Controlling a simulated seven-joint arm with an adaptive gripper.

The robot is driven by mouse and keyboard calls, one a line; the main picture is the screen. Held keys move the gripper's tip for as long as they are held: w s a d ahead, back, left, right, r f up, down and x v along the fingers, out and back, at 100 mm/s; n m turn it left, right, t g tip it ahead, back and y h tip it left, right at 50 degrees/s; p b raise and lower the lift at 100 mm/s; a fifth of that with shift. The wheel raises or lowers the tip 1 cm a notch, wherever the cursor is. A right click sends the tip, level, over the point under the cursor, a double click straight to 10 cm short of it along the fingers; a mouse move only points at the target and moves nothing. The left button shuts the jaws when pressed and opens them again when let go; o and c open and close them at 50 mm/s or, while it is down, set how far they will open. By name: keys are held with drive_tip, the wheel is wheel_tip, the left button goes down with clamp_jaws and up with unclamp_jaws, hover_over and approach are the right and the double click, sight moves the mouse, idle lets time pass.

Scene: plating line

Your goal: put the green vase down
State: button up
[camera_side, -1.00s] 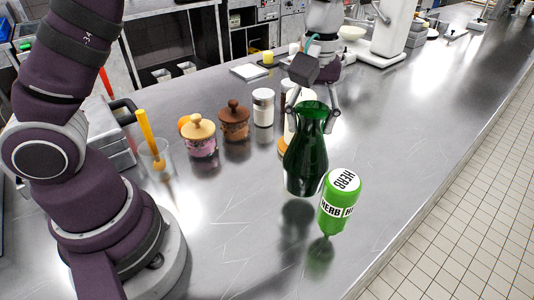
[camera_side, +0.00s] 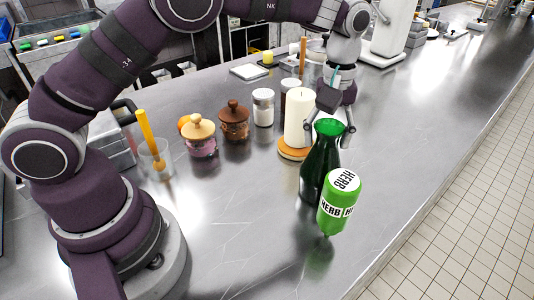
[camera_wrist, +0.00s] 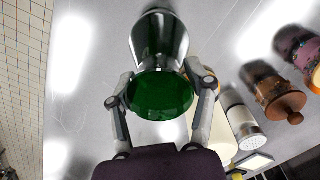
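The green glass vase (camera_side: 312,170) stands upright among the items in the side view. My gripper (camera_side: 329,136) is above it, with one finger on each side just below its rim. In the wrist view the vase's dark green mouth (camera_wrist: 160,97) faces the camera between the two fingers of my gripper (camera_wrist: 159,72), which close in on its sides. My gripper is shut on the vase. The vase's lower right side is hidden behind a green herb bottle, and I cannot tell whether its base touches the counter.
The herb bottle (camera_side: 338,205) is right in front of the vase. A white candle on a wooden base (camera_side: 298,120) stands close behind it. Jars (camera_side: 234,122) and a white-lidded shaker (camera_side: 263,108) are further left. The metal counter (camera_side: 240,235) is clear at front left.

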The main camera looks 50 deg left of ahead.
drive_tip(key=o, duration=0.3)
drive_tip(key=shift+o, duration=0.2)
wheel_tip(320, 180, up, 12)
drive_tip(key=s+a+m+t, duration=0.1)
drive_tip(key=s+a+m, duration=0.1)
drive_tip(key=s+a, duration=0.1)
drive_tip(key=s+a+f+m+t, duration=0.1)
drive_tip(key=s+a+m+t, duration=0.1)
drive_tip(key=s, duration=0.5)
drive_tip(key=s+a+f+m+t, duration=0.1)
drive_tip(key=s+a+m+t, duration=0.1)
drive_tip(key=s+m, duration=0.3)
drive_tip(key=shift+s+a+f+t, duration=0.35)
drive_tip(key=shift+s+a, duration=0.4)
drive_tip(key=shift+s, duration=0.25)
